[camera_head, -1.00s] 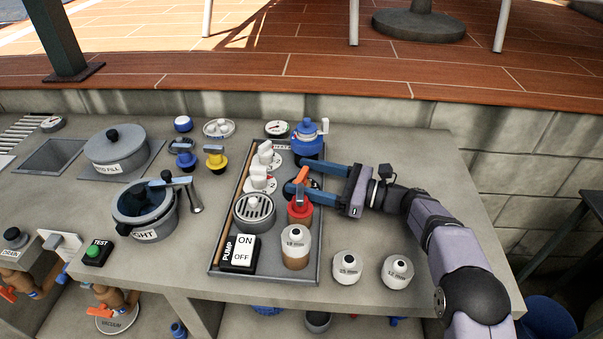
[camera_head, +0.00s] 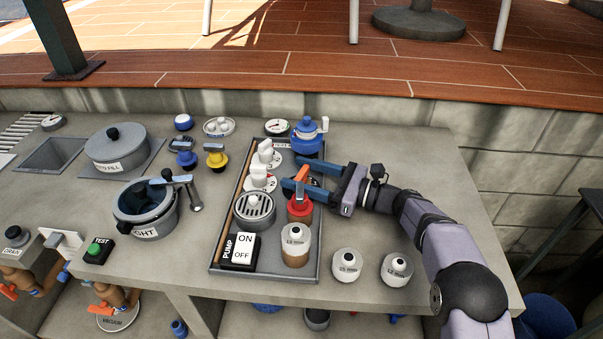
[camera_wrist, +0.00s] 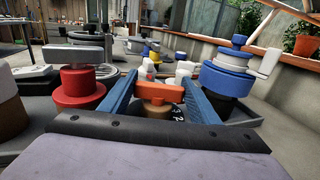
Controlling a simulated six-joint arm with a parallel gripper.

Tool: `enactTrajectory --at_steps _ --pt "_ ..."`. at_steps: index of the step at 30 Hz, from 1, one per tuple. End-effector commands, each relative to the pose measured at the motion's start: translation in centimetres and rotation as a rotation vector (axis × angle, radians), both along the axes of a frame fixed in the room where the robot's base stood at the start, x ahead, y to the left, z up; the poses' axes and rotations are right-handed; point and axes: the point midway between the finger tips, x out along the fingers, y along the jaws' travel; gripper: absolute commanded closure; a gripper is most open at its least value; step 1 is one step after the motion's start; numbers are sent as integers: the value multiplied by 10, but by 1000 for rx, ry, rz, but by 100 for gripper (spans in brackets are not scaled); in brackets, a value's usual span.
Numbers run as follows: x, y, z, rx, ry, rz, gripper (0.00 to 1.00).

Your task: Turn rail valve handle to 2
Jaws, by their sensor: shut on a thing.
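The orange valve handle (camera_head: 302,174) stands over the tray in the middle of the counter. My gripper (camera_head: 299,176) reaches in from the right with its blue fingers on either side of the handle and is shut on it. In the wrist view the orange handle (camera_wrist: 160,93) lies crosswise between the two fingers (camera_wrist: 160,86). Part of a dark dial (camera_wrist: 178,112) with white numerals shows just below the handle. The handle's exact setting cannot be read, because the fingers hide much of the dial.
A red-topped fitting (camera_head: 299,209) stands close in front of my fingers, and a blue-topped valve (camera_head: 309,135) stands behind them. Two white-handled dials (camera_head: 260,180) sit to the left. The pump switch (camera_head: 239,251) is at the tray's front.

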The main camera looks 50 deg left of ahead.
Motion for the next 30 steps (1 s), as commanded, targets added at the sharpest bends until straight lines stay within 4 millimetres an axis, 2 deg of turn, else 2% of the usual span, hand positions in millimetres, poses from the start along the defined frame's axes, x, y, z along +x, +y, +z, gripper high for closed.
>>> enactTrajectory --at_steps 13,26,27,30 --pt "-1 0 3 4 1 -184 66" --pt "0 0 3 2 -2 -209 66" --pt "0 0 3 2 -2 -209 37" --pt "0 -1 3 1 -2 -208 36"
